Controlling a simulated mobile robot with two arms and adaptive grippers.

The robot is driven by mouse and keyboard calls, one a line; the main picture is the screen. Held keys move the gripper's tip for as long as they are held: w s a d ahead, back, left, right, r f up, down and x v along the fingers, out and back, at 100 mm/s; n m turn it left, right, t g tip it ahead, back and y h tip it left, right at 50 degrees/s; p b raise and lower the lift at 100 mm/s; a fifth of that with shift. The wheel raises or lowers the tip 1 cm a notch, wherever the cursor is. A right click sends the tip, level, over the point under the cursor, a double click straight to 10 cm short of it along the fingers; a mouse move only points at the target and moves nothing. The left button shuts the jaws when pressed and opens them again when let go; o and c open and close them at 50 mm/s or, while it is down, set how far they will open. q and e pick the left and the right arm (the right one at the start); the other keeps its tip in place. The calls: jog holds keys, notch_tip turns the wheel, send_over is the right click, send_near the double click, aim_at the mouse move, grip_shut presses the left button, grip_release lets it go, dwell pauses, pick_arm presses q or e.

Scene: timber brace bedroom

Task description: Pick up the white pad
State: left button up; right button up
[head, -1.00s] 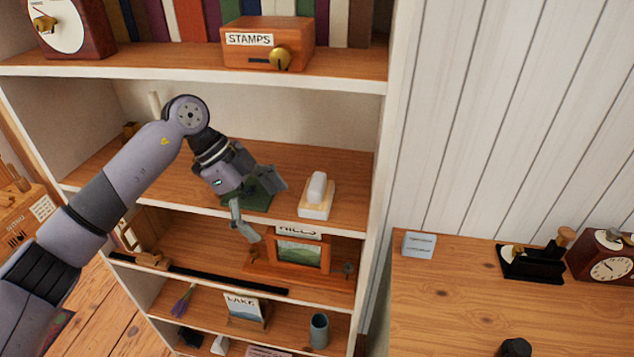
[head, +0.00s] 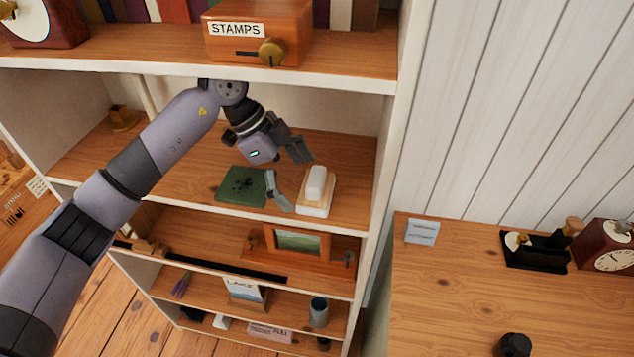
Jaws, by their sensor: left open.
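The white pad (head: 316,183) is a rounded white block on a tan and white base, on the right part of the bookcase's middle shelf. I cannot tell whether the block and base are one piece. My left gripper (head: 290,176) is open and empty just left of the pad. One finger is behind and above, the other is in front and lower, close to the base's left side. I cannot tell whether that finger touches it. My right gripper is out of view.
A dark green book-like item (head: 241,186) lies left of the gripper on the same shelf (head: 350,160). The shelf above holds a stamps box (head: 257,32). The bookcase's white side (head: 385,170) stands right of the pad. A wooden desk (head: 460,300) is further right.

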aim_at(324, 187)
pick_arm(q)
jog(key=shift+d+p, duration=0.35)
jog(key=shift+d, duration=0.3)
jog(key=d, duration=0.1)
jog(key=d+p, duration=0.1)
jog(key=s+d+p, duration=0.1)
jog(key=d, duration=0.1)
jog(key=shift+d+f, duration=0.1)
jog(key=shift+f, duration=0.5)
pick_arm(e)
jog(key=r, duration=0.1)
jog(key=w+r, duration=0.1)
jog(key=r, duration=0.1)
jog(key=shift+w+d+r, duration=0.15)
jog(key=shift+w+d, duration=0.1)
pick_arm(q)
jog(key=shift+c, duration=0.4)
jog(key=c, duration=1.1)
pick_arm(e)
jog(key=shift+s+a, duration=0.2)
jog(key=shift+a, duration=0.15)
